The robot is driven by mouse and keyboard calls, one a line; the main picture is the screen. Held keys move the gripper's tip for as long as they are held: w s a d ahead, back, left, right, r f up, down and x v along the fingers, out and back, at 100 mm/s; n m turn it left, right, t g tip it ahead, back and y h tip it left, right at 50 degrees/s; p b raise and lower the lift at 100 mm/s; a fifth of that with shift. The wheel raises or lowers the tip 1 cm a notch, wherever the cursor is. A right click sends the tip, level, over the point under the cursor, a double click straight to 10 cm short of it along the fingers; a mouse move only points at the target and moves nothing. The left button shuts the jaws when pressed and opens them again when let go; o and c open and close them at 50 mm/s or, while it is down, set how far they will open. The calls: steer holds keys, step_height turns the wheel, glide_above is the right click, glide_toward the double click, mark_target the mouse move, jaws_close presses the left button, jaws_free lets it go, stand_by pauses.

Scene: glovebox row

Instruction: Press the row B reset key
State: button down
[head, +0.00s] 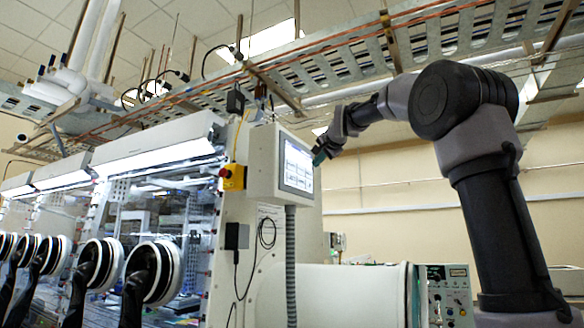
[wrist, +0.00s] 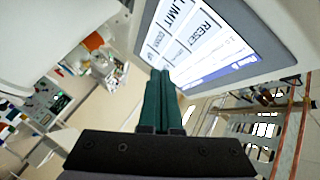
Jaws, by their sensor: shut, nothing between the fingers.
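The touch panel (head: 262,160) is a white box on the end of the glovebox row, with a lit screen (head: 298,163) facing right. In the wrist view the screen (wrist: 212,58) is tilted and shows white keys. One reads "RESE…" (wrist: 203,33), another "LIMIT" (wrist: 178,12). I cannot read which row they belong to. My gripper (head: 320,157) is at the right side of the screen in the head view. In the wrist view its green fingers (wrist: 160,75) are together and empty, with tips over the screen's edge. I cannot tell whether they touch it.
A yellow box with a red emergency button (head: 232,177) is left of the panel. Glove ports (head: 152,272) line the glovebox front. A cable tray (head: 380,45) runs overhead. A white cylinder (head: 345,295) and an instrument (head: 450,295) stand below.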

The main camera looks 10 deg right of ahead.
mark_target(294, 169)
steer(key=w+a, duration=0.4)
steer(key=a, duration=0.1)
steer(key=shift+a, duration=0.15)
stand_by(2.0)
steer(key=shift+w+a, duration=0.15)
steer(key=shift+a, duration=0.2)
steer(key=shift+w+a, duration=0.25)
steer(key=shift+a, duration=0.05)
stand_by(0.6)
steer(key=shift+d, duration=0.1)
steer(key=shift+s+d, duration=0.5)
steer(key=shift+d, duration=0.05)
steer(key=shift+d, duration=0.1)
steer(key=s+d, duration=0.1)
steer(key=d, duration=0.1)
steer(key=s+d, duration=0.2)
stand_by(0.6)
